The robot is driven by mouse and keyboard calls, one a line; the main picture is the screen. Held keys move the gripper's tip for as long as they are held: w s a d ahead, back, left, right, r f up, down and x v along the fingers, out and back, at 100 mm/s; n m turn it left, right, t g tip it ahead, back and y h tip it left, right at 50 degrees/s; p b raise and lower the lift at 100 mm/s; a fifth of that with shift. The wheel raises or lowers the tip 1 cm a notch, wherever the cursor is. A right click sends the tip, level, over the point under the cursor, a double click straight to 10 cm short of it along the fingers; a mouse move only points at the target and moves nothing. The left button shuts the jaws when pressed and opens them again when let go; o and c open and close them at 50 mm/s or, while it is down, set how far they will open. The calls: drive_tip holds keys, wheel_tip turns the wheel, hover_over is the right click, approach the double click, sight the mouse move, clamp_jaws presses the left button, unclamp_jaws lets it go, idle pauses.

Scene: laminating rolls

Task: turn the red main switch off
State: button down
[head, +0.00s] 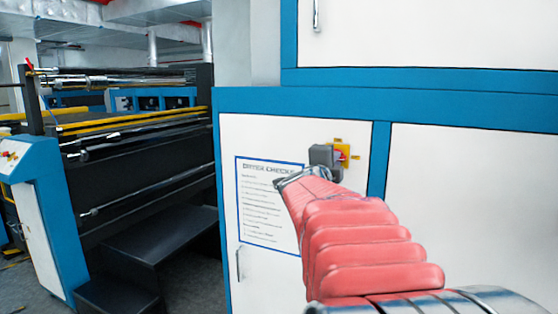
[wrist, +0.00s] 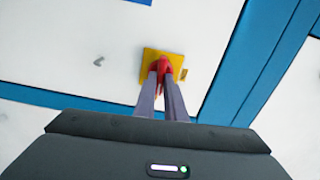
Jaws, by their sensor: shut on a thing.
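The red main switch (wrist: 164,64) sits on a yellow plate (wrist: 148,57) on the white cabinet door. In the head view the yellow plate (head: 343,144) shows behind my gripper (head: 338,157), with a bit of the red switch (head: 344,153) beside the grey gripper body. In the wrist view the two grey fingers of my gripper (wrist: 165,78) are closed together on the red switch handle. The fingers and gripper body hide part of the handle, and I cannot tell its exact angle.
A sheet headed "Dryer checks" (head: 258,200) is on the same door, left of my arm. A door handle (head: 239,263) is low at the left. Blue frame strips (head: 380,160) border the door. A roller machine (head: 130,140) stands further left.

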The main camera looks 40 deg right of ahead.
drive_tip(key=shift+w+f+m, duration=0.1)
drive_tip(key=shift+f+m, duration=0.2)
drive_tip(key=shift+m, duration=0.1)
drive_tip(key=c, duration=2)
unclamp_jaws()
drive_tip(key=shift+o, duration=0.9)
drive_tip(key=shift+r, duration=0.15)
drive_tip(key=shift+a, duration=0.1)
drive_tip(key=v, duration=1.3)
drive_tip(key=shift+s+a, duration=0.25)
drive_tip(key=shift+a, duration=0.05)
